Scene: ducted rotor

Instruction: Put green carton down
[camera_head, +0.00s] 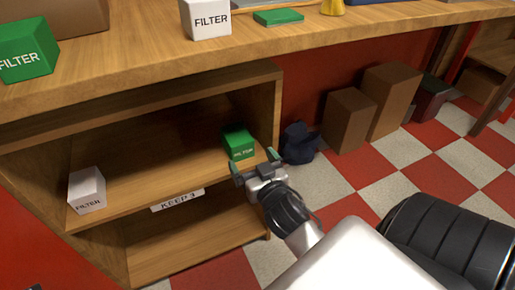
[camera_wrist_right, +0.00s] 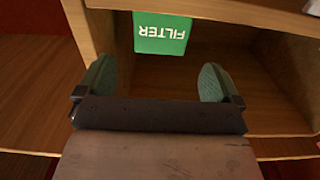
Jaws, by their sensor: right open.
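A green carton (camera_head: 239,143) stands on the shelf under the counter, near the right side panel. Its FILTER label faces out. In the right wrist view the green carton (camera_wrist_right: 162,33) stands beyond the fingertips, at the top of the picture. My right gripper (camera_head: 255,168) is open and empty just in front of the carton, at the shelf's front edge. In the wrist view the two green finger pads of my right gripper (camera_wrist_right: 156,82) are wide apart with bare shelf between them. My left gripper is not in view.
A white FILTER carton (camera_head: 87,190) stands at the shelf's left end. A label strip (camera_head: 177,199) is on the shelf edge. Another green carton (camera_head: 27,50) and white carton (camera_head: 207,18) stand on the counter (camera_head: 130,62). Brown boxes (camera_head: 348,120) stand on the floor at right. The shelf's middle is clear.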

